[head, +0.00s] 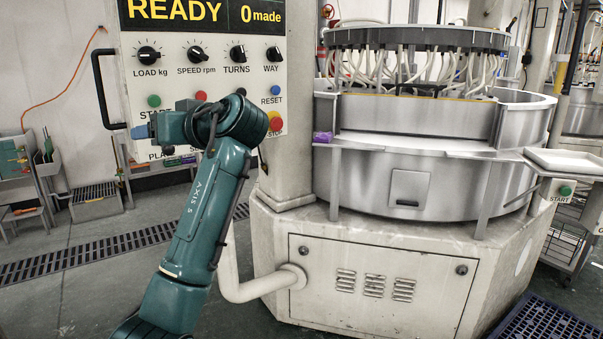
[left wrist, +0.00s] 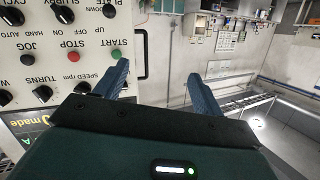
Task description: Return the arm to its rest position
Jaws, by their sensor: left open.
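My left arm (head: 205,215), dark teal, rises from the bottom of the head view and bends at its wrist in front of the control panel (head: 185,95). My left gripper (head: 141,131) points left there, with only a blue fingertip showing near the panel's lower left. In the left wrist view, the two blue fingers of my left gripper (left wrist: 160,86) stand wide apart with nothing between them. The panel (left wrist: 45,75) appears upside down behind the left finger; I cannot tell the exact gap. My right gripper is in neither view.
A black handle (head: 100,90) sticks out from the panel's left side. The lapping machine (head: 410,180) with its round steel tub stands to the right, and a white tray (head: 565,161) juts out beside it. Open floor (head: 60,285) lies at the left.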

